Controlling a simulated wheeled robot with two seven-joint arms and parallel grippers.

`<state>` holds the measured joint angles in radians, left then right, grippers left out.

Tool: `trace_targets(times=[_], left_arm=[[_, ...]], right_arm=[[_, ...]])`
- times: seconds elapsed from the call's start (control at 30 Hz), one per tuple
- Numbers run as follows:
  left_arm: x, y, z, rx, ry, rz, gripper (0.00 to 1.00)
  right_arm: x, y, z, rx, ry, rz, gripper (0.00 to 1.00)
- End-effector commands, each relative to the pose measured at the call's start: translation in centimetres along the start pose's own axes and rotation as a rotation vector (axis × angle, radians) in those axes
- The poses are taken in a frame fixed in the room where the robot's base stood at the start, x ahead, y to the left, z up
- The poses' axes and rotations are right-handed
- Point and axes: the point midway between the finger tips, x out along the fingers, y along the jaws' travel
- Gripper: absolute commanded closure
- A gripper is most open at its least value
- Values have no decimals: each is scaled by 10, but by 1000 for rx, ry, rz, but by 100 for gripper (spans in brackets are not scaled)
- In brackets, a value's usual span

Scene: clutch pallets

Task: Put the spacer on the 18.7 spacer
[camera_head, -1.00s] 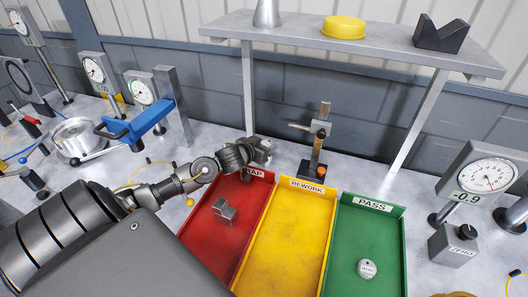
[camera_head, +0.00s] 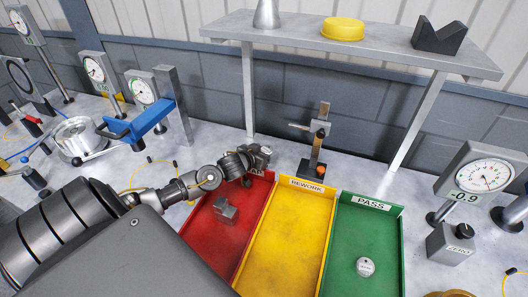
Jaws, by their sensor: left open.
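A small round silver disc with a printed label (camera_head: 365,267) lies in the green PASS tray (camera_head: 395,245). Its print is too small to read, so I cannot tell whether it is the 18.7 spacer. A grey stepped metal block (camera_head: 226,211) lies in the red tray (camera_head: 208,245). No other spacer is clear to me. My left gripper (camera_head: 262,163) is open over the back edge of the red tray, behind and above the grey block and apart from it. It hides that tray's label. I see nothing in its jaws. My right gripper is out of view.
A yellow REWORK tray (camera_head: 272,250) lies empty between the red and green ones. A small gauge stand (camera_head: 317,145) is behind it. A shelf (camera_head: 365,45) spans above. Dial gauges stand left and right (camera_head: 485,175), with a ZERO block (camera_head: 450,245) at right.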

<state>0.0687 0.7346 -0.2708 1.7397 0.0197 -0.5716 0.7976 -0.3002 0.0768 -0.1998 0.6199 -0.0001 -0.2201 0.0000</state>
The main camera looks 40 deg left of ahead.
Motion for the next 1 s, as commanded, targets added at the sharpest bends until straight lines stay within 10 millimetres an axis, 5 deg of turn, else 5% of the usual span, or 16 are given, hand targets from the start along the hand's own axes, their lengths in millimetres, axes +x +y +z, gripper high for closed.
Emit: trace_targets(times=[0.23, 0.7, 1.0], left_arm=[[-7, 0, -1, 1, 0, 1, 34], [-72, 0, -2, 1, -1, 1, 34], [-76, 0, -3, 0, 0, 0, 34]], right_arm=[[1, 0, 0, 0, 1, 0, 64], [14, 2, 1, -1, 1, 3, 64], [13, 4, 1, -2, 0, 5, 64]])
